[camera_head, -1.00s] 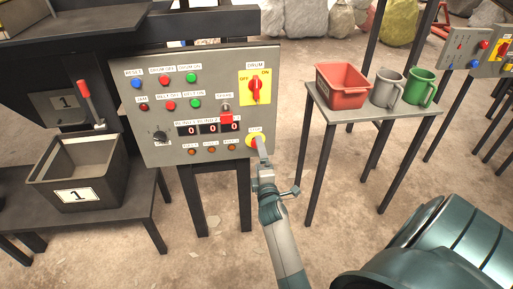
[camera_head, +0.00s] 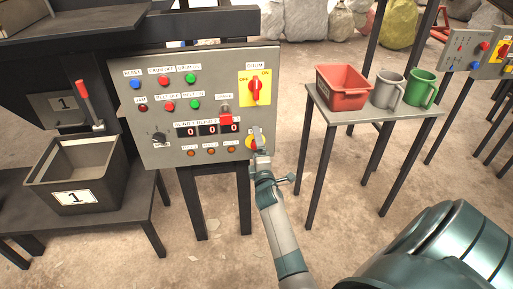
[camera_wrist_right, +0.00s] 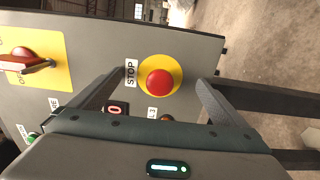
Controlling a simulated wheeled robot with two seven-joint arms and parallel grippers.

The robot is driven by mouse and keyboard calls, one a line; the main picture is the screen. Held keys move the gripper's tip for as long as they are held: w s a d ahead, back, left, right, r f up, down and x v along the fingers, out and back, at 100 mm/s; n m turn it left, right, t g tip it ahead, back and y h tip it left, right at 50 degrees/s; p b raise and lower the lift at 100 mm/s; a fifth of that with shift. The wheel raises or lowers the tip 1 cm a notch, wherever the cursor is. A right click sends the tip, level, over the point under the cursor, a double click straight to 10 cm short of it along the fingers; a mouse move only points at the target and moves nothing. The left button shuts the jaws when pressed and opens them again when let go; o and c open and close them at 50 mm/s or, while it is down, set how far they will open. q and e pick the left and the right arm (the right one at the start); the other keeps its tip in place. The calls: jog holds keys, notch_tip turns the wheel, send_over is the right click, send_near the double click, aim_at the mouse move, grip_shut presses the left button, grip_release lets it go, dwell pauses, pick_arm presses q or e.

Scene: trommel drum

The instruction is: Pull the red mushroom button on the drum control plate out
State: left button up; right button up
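The control plate (camera_head: 210,62) is a grey panel with labelled lamps, buttons and counters. The red mushroom button (camera_wrist_right: 160,83) sits on a round yellow disc beside a STOP label in the right wrist view. In the head view its yellow disc (camera_head: 249,143) shows at the plate's lower right, and my gripper hides most of the button. My right gripper (camera_wrist_right: 160,78) is open, with one finger on each side of the button and visible gaps to both. In the head view my right gripper (camera_head: 258,139) is in front of the disc. My left gripper is not in view.
A red rotary switch (camera_head: 256,91) on a yellow plate is above the button. A red switch cover (camera_head: 226,119) is to its left. A small table (camera_head: 350,115) with a red bin and two mugs stands to the right. A dark bin (camera_head: 40,170) stands at left.

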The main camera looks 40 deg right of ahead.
jog(key=c, duration=2.1)
jog(key=shift+o, duration=0.2)
jog(key=shift+s+a+f+p, duration=0.15)
jog(key=shift+s+a, duration=0.05)
jog(key=shift+s, duration=0.2)
jog(key=shift+s+a+f+p, duration=0.1)
jog(key=shift+s+a+p, duration=0.1)
jog(key=shift+s, duration=0.15)
jog(key=o, duration=2.2)
jog(key=shift+r, duration=0.2)
